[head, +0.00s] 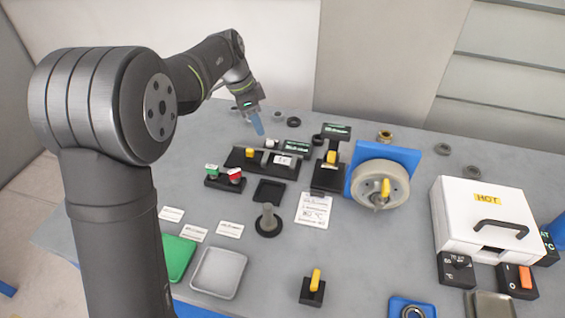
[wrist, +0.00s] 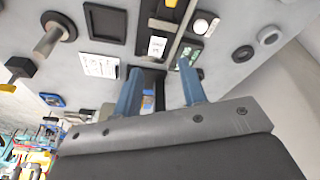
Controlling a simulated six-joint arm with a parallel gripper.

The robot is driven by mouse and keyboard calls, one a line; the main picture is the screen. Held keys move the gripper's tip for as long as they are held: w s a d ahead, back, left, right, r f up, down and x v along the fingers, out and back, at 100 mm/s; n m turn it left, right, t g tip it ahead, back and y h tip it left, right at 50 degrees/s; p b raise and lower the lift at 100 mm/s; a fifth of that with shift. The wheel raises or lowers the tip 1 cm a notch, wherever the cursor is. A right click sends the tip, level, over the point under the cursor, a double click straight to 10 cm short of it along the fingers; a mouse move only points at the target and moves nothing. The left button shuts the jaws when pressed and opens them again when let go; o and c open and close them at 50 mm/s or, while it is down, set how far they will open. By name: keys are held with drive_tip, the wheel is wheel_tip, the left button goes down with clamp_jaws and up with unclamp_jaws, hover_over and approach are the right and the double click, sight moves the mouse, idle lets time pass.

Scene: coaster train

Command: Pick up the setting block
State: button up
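My gripper (head: 259,127) hangs above the back of the table, near a black gauge fixture (head: 238,160). In the wrist view my gripper (wrist: 160,72) has its two blue fingers spread apart with nothing held between them. The fixture carries a grey rail, a yellow knob (head: 250,153) and a white label (head: 283,160); the label also shows in the wrist view (wrist: 157,46), beyond the fingertips. I cannot tell for sure which piece is the setting block. No finger visibly touches anything.
A black stand with a yellow part (head: 331,157) and a blue-backed wheel unit (head: 381,188) stand to the right of the fixture. A white box marked HOT (head: 468,216) is at far right. Red and green buttons (head: 224,176), cards and trays (head: 219,271) lie in front.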

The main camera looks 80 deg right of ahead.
drive_tip(key=s+d+r+m+t, duration=0.1)
drive_tip(key=s+r+m+t, duration=0.25)
drive_tip(key=s+m, duration=0.3)
approach(282, 160)
drive_tip(key=shift+n+g+y, duration=0.25)
drive_tip(key=shift+n+y, duration=0.1)
drive_tip(key=shift+y, duration=0.05)
drive_tip(key=f, duration=0.8)
drive_tip(key=shift+w+d+f, duration=0.15)
drive_tip(key=shift+d+f, duration=0.2)
clamp_jaws()
